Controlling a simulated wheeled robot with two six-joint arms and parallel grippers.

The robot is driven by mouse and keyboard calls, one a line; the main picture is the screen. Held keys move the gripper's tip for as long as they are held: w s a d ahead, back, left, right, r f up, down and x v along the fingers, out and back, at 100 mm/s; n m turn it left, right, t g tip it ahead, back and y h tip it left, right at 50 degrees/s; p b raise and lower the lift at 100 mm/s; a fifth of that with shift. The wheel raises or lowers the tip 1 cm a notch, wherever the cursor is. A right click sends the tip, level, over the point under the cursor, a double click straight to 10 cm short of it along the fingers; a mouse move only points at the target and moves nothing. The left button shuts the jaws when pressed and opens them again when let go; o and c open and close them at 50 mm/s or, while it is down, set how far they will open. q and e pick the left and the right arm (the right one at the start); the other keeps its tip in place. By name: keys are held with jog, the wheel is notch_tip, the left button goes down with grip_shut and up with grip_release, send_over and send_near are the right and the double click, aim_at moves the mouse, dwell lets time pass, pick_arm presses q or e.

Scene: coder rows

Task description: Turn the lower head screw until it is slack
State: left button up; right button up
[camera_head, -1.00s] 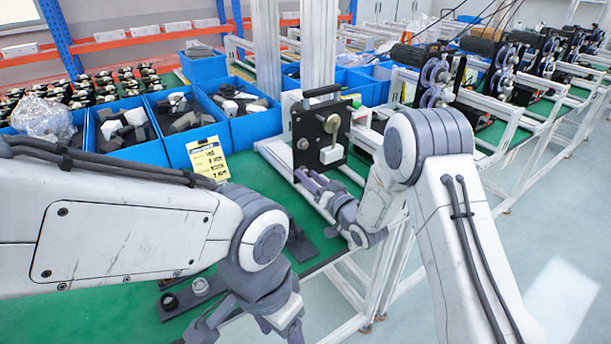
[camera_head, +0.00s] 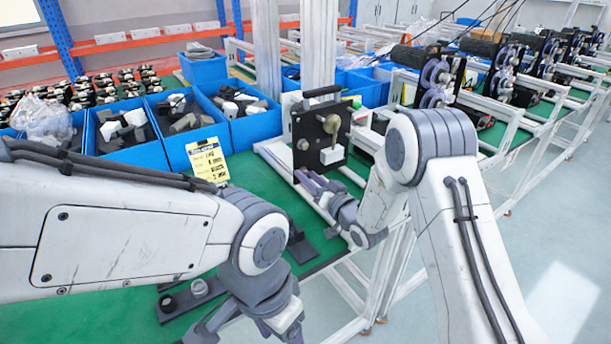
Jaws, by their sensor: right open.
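The coder is a black upright plate (camera_head: 319,117) with a handle on top, in the middle of the head view. A brass-coloured lever (camera_head: 332,123) and a small pale block (camera_head: 331,155) below it are on its face. A small dark round knob (camera_head: 302,144) shows at the plate's lower left; I cannot tell whether it is the lower head screw. My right gripper (camera_head: 307,182) is open just below and in front of the plate, with nothing visible between its fingers. My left gripper (camera_head: 215,322) is at the bottom edge, partly cut off, its jaw state unclear.
Blue bins (camera_head: 255,122) with parts stand left of the coder, with a yellow label (camera_head: 208,160) in front. White rails (camera_head: 290,175) run beside the coder. Dark fixtures (camera_head: 198,290) lie on the green table near my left gripper. More machines (camera_head: 437,75) line the right.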

grip_shut()
jog(key=n+b, duration=0.8)
jog(key=n, duration=0.1)
jog(key=shift+n+b, duration=0.3)
jog(key=shift+n, duration=0.1)
grip_release()
